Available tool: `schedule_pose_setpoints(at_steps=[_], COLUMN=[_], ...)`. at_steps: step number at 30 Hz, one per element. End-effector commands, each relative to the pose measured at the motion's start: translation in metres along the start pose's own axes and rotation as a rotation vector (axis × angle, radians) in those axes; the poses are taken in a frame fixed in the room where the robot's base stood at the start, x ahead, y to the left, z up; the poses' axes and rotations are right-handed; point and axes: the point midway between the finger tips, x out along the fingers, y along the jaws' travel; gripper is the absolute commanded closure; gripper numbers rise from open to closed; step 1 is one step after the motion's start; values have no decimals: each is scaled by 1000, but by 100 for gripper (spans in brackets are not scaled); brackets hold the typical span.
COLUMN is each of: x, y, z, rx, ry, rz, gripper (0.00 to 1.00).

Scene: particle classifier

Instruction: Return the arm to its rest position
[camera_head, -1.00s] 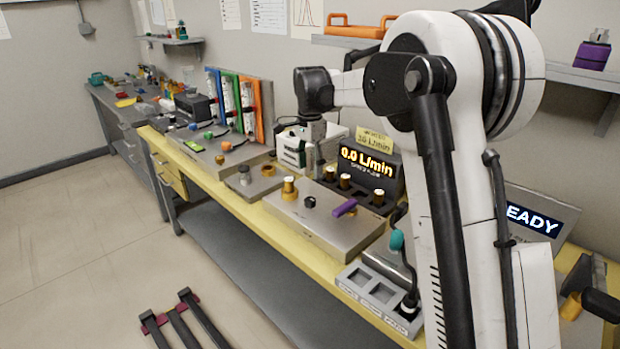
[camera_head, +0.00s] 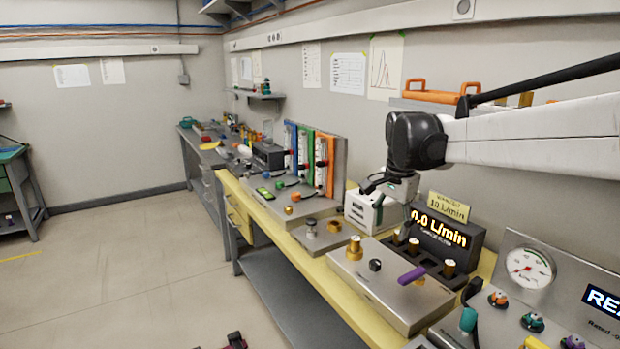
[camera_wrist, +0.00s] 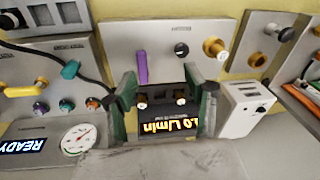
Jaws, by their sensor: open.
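My white arm (camera_head: 540,138) reaches in from the right of the head view, with a dark wrist joint (camera_head: 415,140). My gripper (camera_head: 377,190) is above the back of the bench, near the white box and the flow display (camera_head: 447,232) reading 0.0 L/min. In the wrist view, the two dark green fingers of my gripper (camera_wrist: 160,85) stand wide apart. Nothing is held between them. The display and two brass-and-white knobs show beyond and between the fingers.
A steel plate (camera_head: 362,285) with a purple lever (camera_head: 412,275) lies below my gripper. The white box (camera_head: 362,210) stands close by. A round gauge (camera_head: 530,268) is at right. A wall shelf holds an orange-handled item (camera_head: 440,94). Open floor (camera_head: 130,260) lies left.

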Motion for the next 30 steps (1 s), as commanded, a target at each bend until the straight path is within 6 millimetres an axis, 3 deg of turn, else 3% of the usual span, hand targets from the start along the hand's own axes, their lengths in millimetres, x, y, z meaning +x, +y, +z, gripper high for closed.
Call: schedule_pose_setpoints(at_steps=[6, 15, 23, 30], x=[-25, -41, -37, -21], y=[42, 101, 152, 198], z=[36, 85, 128, 167], rx=[-145, -347, -520, -678], ry=[55, 144, 233, 324], rz=[-57, -120, -162, -189], gripper=[51, 51, 51, 51])
